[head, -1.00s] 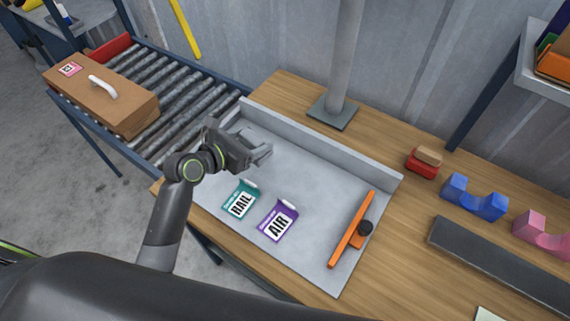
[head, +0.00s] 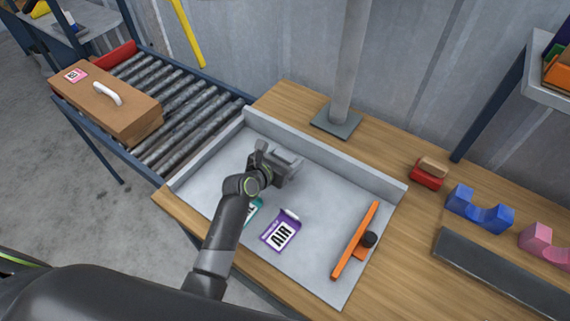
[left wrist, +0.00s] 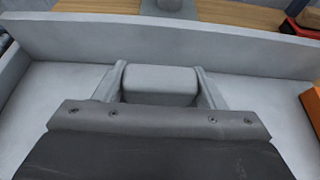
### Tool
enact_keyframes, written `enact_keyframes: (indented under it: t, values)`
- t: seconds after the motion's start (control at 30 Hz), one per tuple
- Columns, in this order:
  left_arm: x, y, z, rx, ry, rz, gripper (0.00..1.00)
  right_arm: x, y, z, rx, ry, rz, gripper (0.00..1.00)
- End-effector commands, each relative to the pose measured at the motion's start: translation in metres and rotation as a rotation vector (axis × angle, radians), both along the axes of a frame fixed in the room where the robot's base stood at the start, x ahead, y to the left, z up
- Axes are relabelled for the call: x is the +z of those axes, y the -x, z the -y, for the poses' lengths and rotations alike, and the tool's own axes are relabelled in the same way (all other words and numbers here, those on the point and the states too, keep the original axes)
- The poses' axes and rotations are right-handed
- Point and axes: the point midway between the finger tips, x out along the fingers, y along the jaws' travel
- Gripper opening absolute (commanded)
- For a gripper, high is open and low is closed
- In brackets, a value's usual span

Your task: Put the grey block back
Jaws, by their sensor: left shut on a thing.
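My left gripper (head: 285,161) is over the back part of the grey tray (head: 325,262). It is shut on the grey block (left wrist: 160,86), which sits between the two fingers in the left wrist view. The block is smooth with rounded edges, and its underside is hidden. I cannot tell whether it touches the tray floor. In the head view the block is hard to tell apart from the grey fingers. My right gripper is not in view.
A purple AIR card (head: 281,232) and a partly hidden teal card (head: 254,211) lie in the tray. An orange bar with a black knob (head: 355,241) is at its right. Blue (head: 479,211) and pink (head: 543,243) cradles stand beyond. A roller conveyor (head: 185,117) carries a brown case (head: 107,101).

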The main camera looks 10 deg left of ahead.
Motion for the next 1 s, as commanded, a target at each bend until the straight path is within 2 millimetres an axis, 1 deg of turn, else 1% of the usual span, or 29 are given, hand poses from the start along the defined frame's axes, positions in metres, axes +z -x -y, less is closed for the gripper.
enact_keyframes:
  t: [0.03,0.1,0.2,0.43,0.53,0.57,0.7,0.73,1.0]
  values:
    - [-0.01,0.0,0.0,0.001,0.001,-0.003,0.38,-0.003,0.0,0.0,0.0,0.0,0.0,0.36]
    - [-0.021,0.0,0.0,0.0,0.001,-0.004,0.38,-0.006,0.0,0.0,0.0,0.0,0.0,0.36]
    - [-0.03,0.0,0.0,0.0,0.0,-0.002,0.38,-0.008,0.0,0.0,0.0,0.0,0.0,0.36]
    - [-0.029,0.0,0.0,0.0,0.0,0.0,0.38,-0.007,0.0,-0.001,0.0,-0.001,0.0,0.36]
    - [-0.032,0.0,0.0,0.0,0.0,-0.001,0.38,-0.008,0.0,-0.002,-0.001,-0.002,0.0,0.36]
    - [-0.032,0.0,0.0,0.0,0.0,-0.001,0.65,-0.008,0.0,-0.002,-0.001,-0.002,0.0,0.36]
    - [-0.032,0.0,0.0,0.0,0.0,-0.001,0.83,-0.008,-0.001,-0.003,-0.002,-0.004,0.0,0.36]
    - [-0.032,0.0,0.0,0.0,0.0,-0.001,0.85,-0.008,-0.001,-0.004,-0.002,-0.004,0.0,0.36]
    - [-0.031,0.0,0.0,0.0,0.0,-0.001,0.85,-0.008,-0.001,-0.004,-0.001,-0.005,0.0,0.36]
